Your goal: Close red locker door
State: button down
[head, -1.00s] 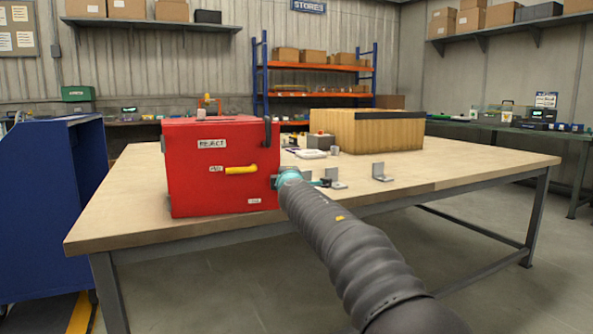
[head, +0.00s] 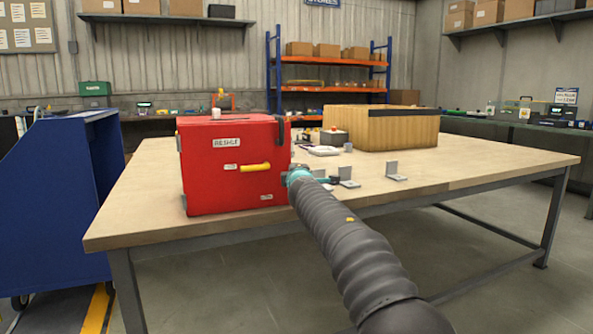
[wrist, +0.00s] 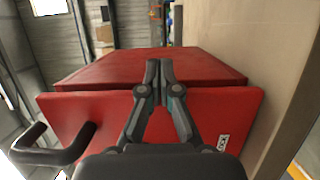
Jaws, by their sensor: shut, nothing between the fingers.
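The red locker (head: 232,168) stands on the left part of the workbench. Its front carries a REJECT label and a yellow handle (head: 255,167). A black handle (head: 280,130) is at its upper right edge; a black handle also shows in the wrist view (wrist: 50,157). There, a red panel (wrist: 85,105) lies in front of the red body (wrist: 110,70), with a dark line between them; I cannot tell how wide any gap is. My gripper (head: 293,176) is at the locker's right edge. In the wrist view my gripper (wrist: 160,70) is shut and empty, its tips over the red body; contact is unclear.
The workbench (head: 420,187) is clear at its right front. Small metal brackets (head: 395,172) stand right of my gripper. A wooden box (head: 385,128) stands at the back. A blue cabinet (head: 55,200) is on the floor to the left.

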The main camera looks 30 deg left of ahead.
jog(key=shift+s+a, duration=0.2)
jog(key=shift+s, duration=0.05)
jog(key=s+d+b, duration=0.1)
jog(key=d+b, duration=0.6)
jog(key=d, duration=0.6)
jog(key=shift+s+d, duration=0.2)
